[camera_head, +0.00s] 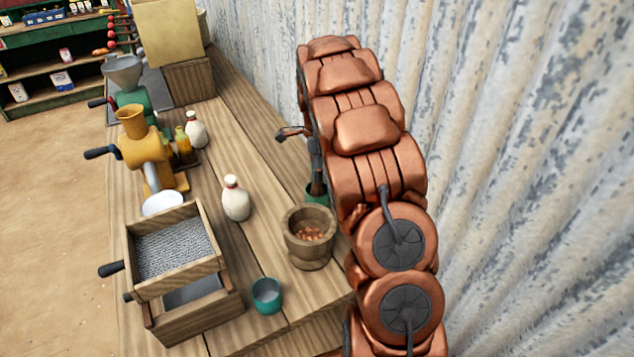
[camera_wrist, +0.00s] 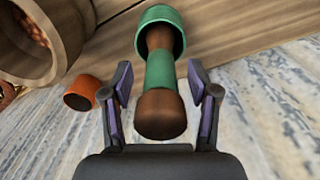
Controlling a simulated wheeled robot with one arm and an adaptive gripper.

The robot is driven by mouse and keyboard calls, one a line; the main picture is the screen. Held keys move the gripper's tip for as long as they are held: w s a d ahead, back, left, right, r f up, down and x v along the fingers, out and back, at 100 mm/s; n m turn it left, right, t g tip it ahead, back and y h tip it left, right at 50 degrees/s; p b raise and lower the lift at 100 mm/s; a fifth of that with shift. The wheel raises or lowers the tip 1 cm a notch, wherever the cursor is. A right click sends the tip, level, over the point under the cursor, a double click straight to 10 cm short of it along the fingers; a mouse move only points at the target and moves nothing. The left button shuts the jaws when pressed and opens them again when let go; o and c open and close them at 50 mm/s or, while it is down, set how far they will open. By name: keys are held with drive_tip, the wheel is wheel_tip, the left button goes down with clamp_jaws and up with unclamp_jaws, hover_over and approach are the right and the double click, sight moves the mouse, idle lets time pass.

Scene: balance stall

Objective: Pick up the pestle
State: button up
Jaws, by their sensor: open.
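The pestle (camera_wrist: 160,112) has brown ends and a green band round its grip. It stands in a green cup (camera_wrist: 176,17), beside the wooden mortar (camera_head: 309,256). In the head view, the pestle's brown shaft (camera_head: 317,182) shows just left of my arm, with part of the green cup (camera_head: 313,195) below it. My gripper (camera_wrist: 160,82) is open in the wrist view, with one finger on each side of the pestle's upper part. A gap shows on both sides. In the head view my arm hides most of the gripper.
The mortar, holding brown bits, also shows in the wrist view (camera_wrist: 62,52), near an orange cup (camera_wrist: 82,93). A white bottle (camera_head: 236,200), a teal cup (camera_head: 267,296) and a wooden sieve box (camera_head: 180,255) stand left on the table. A corrugated wall (camera_head: 510,150) rises on the right.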

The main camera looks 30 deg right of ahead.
clamp_jaws()
idle(0.5)
drive_tip(key=shift+r, duration=0.15)
